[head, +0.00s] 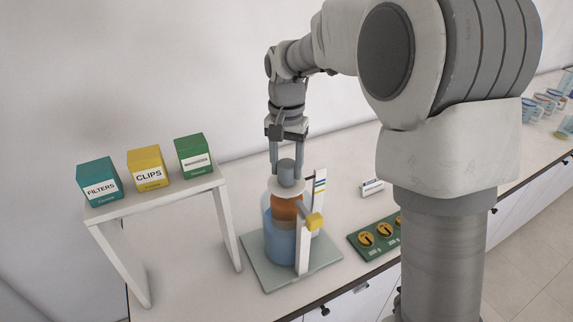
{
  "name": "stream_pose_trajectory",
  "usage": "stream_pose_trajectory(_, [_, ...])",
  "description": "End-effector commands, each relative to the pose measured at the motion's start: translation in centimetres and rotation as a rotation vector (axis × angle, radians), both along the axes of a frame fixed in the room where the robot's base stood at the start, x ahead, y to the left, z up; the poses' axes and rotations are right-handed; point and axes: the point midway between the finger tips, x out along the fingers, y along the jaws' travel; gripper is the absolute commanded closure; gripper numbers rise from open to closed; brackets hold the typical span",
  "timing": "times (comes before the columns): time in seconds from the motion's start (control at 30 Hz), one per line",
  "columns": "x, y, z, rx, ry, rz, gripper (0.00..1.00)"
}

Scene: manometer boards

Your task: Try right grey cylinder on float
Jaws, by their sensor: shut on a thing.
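In the head view my gripper (287,160) points down and is shut on a grey cylinder (287,172). The cylinder is upright over the pale round top of the float (286,189). It looks to be touching or very close to that top; I cannot tell which. The float has an orange-brown body (286,208) inside a clear vessel with blue liquid (279,245). A white upright scale (318,195) with coloured bands stands beside the vessel. No other grey cylinder is clearly visible.
A white shelf (155,196) at left carries teal, yellow and green boxes. Several cups (543,103) stand far right. My arm hides part of the counter.

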Motion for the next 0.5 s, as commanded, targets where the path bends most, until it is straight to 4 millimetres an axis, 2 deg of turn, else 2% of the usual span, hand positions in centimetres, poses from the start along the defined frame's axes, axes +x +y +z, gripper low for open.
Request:
stream_pose_trajectory(0.33, [0.01,0.01,-0.76,0.000,0.000,0.000,1.00])
stream_pose_trajectory(0.37, [0.01,0.01,-0.69,0.000,-0.001,0.000,0.44])
stream_pose_trajectory(0.5, [0.01,0.01,-0.67,0.000,0.000,0.000,0.18])
